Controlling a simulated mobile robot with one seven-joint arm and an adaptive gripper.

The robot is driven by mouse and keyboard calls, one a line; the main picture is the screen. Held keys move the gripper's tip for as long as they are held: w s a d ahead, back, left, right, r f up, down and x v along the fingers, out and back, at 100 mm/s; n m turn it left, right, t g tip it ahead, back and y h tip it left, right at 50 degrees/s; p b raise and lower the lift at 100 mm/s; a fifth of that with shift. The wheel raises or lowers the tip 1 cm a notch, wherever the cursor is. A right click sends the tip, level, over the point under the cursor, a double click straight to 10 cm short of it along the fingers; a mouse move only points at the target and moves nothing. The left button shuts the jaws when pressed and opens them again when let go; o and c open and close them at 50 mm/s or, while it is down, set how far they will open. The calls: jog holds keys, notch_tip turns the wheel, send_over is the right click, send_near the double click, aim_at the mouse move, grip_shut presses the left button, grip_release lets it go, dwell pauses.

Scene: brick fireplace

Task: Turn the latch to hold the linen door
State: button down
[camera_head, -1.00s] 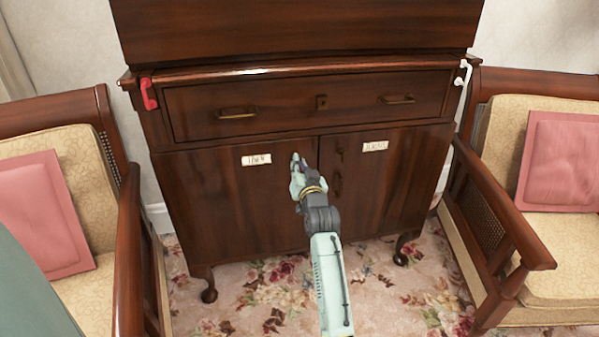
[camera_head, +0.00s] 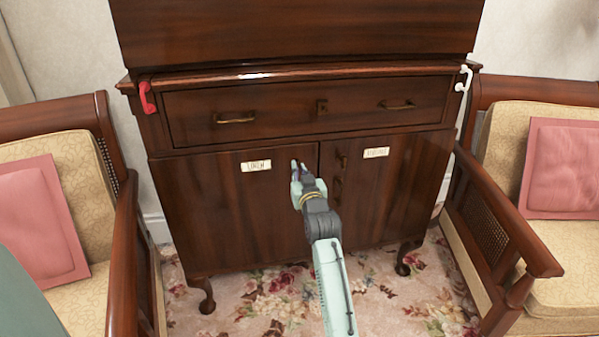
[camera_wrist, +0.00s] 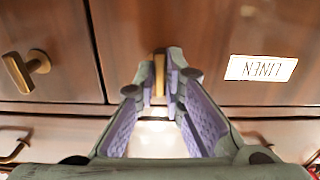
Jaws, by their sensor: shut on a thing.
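The linen door (camera_head: 215,215) is the left door of a dark wooden cabinet and looks closed. Its white paper label (camera_head: 256,165) is near its top edge; in the wrist view the label (camera_wrist: 262,68) reads LINEN upside down. My gripper (camera_head: 300,170) is at the upper right corner of this door. In the wrist view my gripper (camera_wrist: 160,80) is shut on a brass latch (camera_wrist: 160,65), which appears as a narrow upright bar between the fingertips. In the head view my fingers hide this latch.
The right door (camera_head: 385,200) has its own label (camera_head: 376,153) and a brass latch (camera_wrist: 28,68). A drawer (camera_head: 290,108) with brass pulls is above. A red hook (camera_head: 147,97) and a white hook (camera_head: 463,78) hang at the sides. Armchairs (camera_head: 125,240) (camera_head: 510,240) flank the cabinet.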

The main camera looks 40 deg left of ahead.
jog(key=c, duration=1.7)
grip_release()
jog(key=v, duration=0.7)
jog(key=shift+s+d, duration=0.15)
jog(key=shift+s, duration=0.05)
